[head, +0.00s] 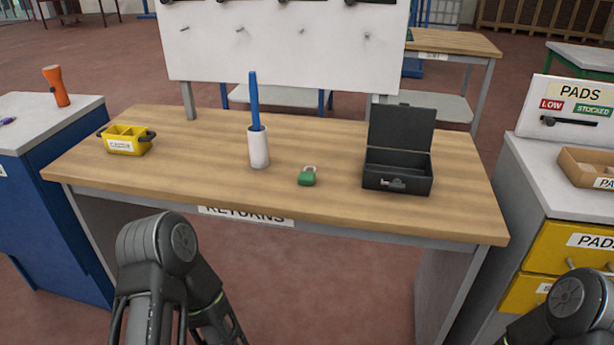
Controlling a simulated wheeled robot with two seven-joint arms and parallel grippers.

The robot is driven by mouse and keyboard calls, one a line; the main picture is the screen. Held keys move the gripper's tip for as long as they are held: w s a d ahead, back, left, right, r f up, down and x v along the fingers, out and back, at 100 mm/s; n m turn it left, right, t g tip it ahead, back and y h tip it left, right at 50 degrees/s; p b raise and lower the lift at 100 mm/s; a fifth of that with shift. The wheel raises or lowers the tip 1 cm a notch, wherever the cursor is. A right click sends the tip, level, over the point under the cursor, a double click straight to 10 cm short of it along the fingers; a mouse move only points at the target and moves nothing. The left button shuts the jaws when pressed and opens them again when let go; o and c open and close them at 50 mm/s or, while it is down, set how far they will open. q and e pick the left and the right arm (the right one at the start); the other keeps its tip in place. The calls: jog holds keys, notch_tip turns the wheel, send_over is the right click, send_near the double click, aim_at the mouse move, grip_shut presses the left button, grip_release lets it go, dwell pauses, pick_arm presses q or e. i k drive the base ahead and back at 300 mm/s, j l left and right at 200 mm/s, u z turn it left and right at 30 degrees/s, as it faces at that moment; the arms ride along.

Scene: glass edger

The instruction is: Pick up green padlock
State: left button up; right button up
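The green padlock (307,178) lies on the wooden table (210,190), a little right of the middle. Its body is green and its shackle is light metal, pointing up and to the right. Nothing covers it. My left arm shows at the lower left in front of the table, and part of my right arm shows at the lower right corner. Neither gripper's fingers are in view.
A white cup with a blue stick (258,148) stands left of the padlock. An open black metal box (398,172) stands right of it. A yellow caddy (127,140) sits at the table's left end. A white panel (285,55) rises behind. The front middle is clear.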

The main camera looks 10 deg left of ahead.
aim_at(305, 178)
jog(key=i+j, duration=0.1)
jog(key=j, duration=0.3)
jog(key=i+j, duration=0.15)
jog(key=j, duration=0.25)
jog(key=i+j, duration=0.1)
jog(key=j, duration=0.25)
jog(key=i+j, duration=0.15)
jog(key=j, duration=0.25)
jog(key=i+j+z, duration=0.15)
jog(key=j, duration=0.25)
jog(key=z, duration=1.65)
